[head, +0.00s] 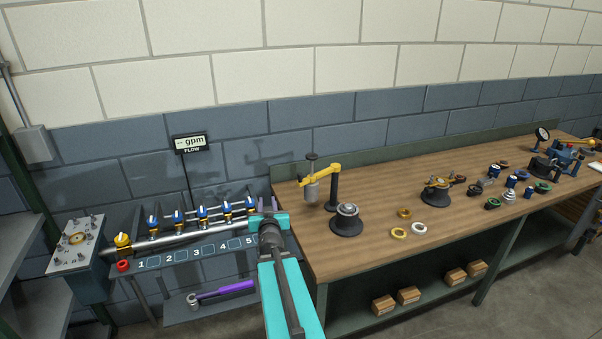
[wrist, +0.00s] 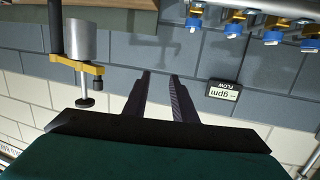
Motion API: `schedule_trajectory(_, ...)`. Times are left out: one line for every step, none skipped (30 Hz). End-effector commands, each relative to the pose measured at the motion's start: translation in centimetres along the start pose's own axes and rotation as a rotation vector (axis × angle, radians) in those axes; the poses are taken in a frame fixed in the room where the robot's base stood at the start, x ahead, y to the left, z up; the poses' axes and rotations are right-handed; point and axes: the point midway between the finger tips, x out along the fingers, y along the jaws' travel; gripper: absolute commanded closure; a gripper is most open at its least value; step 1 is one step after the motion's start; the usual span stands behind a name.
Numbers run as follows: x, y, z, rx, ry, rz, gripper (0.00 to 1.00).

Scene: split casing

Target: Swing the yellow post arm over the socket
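The yellow post arm (head: 320,173) sits on top of a black post (head: 333,190) at the left part of the wooden bench. A grey cylinder (head: 311,190) hangs under its left end, with a black knob above. The socket (head: 347,213), a grey ring on a round black base, stands right of and in front of the cylinder, so the arm's end is not over it. The wrist view is upside down and shows the yellow arm (wrist: 78,66) to the left of my gripper (wrist: 160,75). My gripper's two fingers are apart, empty and not touching the arm. The socket is outside the wrist view.
Loose rings (head: 418,228) lie right of the socket, with a black fixture (head: 436,190) and several small valve parts beyond. A pipe manifold (head: 190,230) with blue-topped valves stands left of the bench, below a gpm flow display (head: 190,143). Bench space around the socket is clear.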

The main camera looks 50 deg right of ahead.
Motion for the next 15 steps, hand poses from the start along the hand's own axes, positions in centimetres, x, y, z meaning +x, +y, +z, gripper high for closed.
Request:
schedule_trajectory(0.0, 2.8, -1.1, 0.005, 0.036, 0.057, 0.76)
schedule_trajectory(0.0, 4.1, -1.6, 0.005, 0.055, 0.087, 0.76)
schedule_trajectory(-0.1, 5.8, -2.2, 0.008, 0.077, 0.123, 0.76)
schedule_trajectory(-0.2, 6.8, -2.6, 0.007, 0.092, 0.147, 0.76)
schedule_trajectory(-0.3, 7.8, -3.0, 0.009, 0.104, 0.169, 0.76)
schedule_trajectory(-0.4, 8.8, -3.4, 0.010, 0.118, 0.192, 0.76)
schedule_trajectory(-0.5, 9.4, -3.6, 0.009, 0.126, 0.206, 0.76)
schedule_trajectory(-0.6, 9.9, -3.8, 0.008, 0.132, 0.218, 0.76)
schedule_trajectory(-0.7, 10.4, -3.9, 0.009, 0.138, 0.229, 0.76)
schedule_trajectory(-0.7, 10.6, -4.0, 0.010, 0.141, 0.235, 0.76)
schedule_trajectory(-0.8, 10.8, -4.1, 0.010, 0.144, 0.239, 0.76)
schedule_trajectory(-0.8, 10.9, -4.1, 0.010, 0.145, 0.242, 0.76)
schedule_trajectory(-0.8, 10.9, -4.1, 0.010, 0.145, 0.242, 0.76)
schedule_trajectory(-0.8, 10.9, -4.1, 0.010, 0.145, 0.242, 0.76)
schedule_trajectory(-0.8, 10.9, -4.1, 0.010, 0.145, 0.241, 0.76)
